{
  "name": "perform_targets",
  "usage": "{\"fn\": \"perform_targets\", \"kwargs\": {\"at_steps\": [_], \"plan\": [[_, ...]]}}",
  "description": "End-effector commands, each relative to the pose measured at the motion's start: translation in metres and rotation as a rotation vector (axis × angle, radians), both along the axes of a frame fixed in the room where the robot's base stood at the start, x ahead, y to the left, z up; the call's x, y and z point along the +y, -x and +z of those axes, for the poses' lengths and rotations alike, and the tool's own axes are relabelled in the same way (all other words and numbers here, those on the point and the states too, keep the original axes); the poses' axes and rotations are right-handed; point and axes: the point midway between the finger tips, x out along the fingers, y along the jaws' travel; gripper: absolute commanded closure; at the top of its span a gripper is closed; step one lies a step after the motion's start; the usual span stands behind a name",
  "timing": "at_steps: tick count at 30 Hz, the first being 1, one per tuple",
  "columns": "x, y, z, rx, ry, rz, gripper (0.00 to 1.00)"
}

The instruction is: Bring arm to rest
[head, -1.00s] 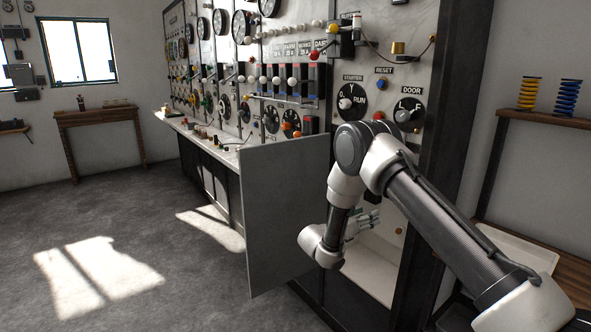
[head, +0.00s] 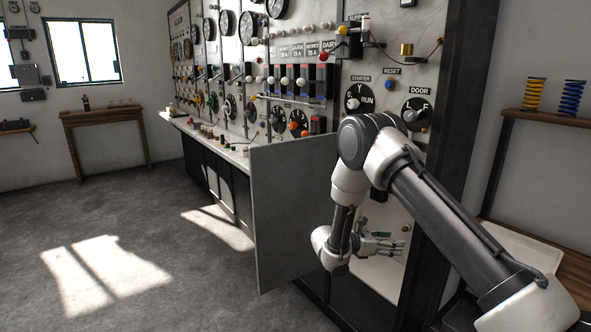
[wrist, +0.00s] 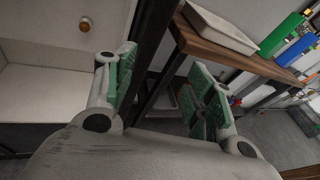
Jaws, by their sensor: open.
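My arm is folded in front of the right end of the switchboard in the head view, with its elbow below the starter dial (head: 360,97). My gripper (head: 395,243) is low, in front of the open white compartment (head: 385,272). In the wrist view my gripper (wrist: 160,95) shows two fingers with green pads spread apart, and nothing is between them. The grey door (head: 290,210) of the compartment stands open to the left of my arm. Part of the compartment is hidden behind my arm.
A wooden shelf (head: 548,118) with yellow (head: 533,95) and blue (head: 570,98) coils is at the right. Below it, a white tray (wrist: 222,27) lies on a wooden bench (wrist: 205,45). A dark frame post (wrist: 152,40) stands close to the fingers. The floor at left is clear.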

Motion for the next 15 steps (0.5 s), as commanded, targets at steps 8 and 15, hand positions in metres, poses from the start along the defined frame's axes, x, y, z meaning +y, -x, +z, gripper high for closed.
{"fn": "perform_targets", "kwargs": {"at_steps": [8,15], "plan": [[-0.039,0.08,0.051,-0.144,-0.222,-0.376,0.46],[-0.056,0.172,0.122,-0.382,-0.494,-0.796,0.46]]}}
